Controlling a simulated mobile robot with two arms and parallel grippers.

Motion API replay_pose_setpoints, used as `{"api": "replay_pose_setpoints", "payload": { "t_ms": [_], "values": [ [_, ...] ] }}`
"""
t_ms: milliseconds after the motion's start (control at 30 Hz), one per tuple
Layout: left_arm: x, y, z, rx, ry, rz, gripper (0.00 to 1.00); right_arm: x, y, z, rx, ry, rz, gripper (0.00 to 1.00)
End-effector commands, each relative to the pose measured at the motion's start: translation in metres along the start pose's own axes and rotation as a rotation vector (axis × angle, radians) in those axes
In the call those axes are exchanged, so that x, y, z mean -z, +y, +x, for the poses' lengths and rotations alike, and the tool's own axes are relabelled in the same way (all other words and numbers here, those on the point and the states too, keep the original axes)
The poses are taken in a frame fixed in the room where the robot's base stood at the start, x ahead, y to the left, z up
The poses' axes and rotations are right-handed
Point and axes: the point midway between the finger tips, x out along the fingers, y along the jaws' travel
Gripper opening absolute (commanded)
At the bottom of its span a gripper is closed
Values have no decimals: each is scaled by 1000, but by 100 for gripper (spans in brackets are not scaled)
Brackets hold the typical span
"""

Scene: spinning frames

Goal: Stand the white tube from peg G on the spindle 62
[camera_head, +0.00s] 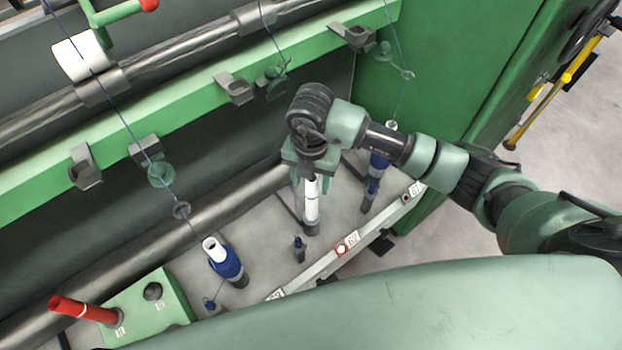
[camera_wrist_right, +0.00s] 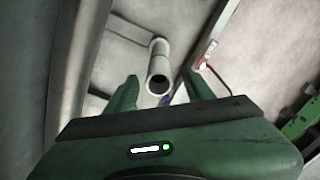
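My right gripper (camera_head: 309,172) is around the top of the tube from above. In the right wrist view its two fingers (camera_wrist_right: 162,88) are apart, one each side of the tube, with a gap at both sides. My left gripper is not in view.
A bobbin with blue yarn and a white tube top (camera_head: 226,262) stands to the left; another blue one (camera_head: 374,178) stands near label 61 (camera_head: 414,190). A small blue-topped piece (camera_head: 299,246) is close in front. A green box (camera_head: 150,308) holds a red tube (camera_head: 82,310) and a bare dark peg (camera_head: 152,291).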

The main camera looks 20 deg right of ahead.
Motion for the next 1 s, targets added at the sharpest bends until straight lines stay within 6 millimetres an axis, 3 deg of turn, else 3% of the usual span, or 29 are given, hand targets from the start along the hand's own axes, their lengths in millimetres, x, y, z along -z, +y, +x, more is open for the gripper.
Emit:
{"api": "replay_pose_setpoints", "payload": {
  "t_ms": [167, 400, 600, 1000],
  "values": [
    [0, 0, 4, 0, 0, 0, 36, 0, 1, -10, -2, 0, 0, 53],
    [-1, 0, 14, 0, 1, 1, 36, -1, 1, -50, -4, -3, 0, 53],
    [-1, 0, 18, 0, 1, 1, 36, 0, 1, -73, -2, -1, 0, 53],
    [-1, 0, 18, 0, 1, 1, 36, 0, 0, -78, 0, 0, 0, 53]
  ]
}}
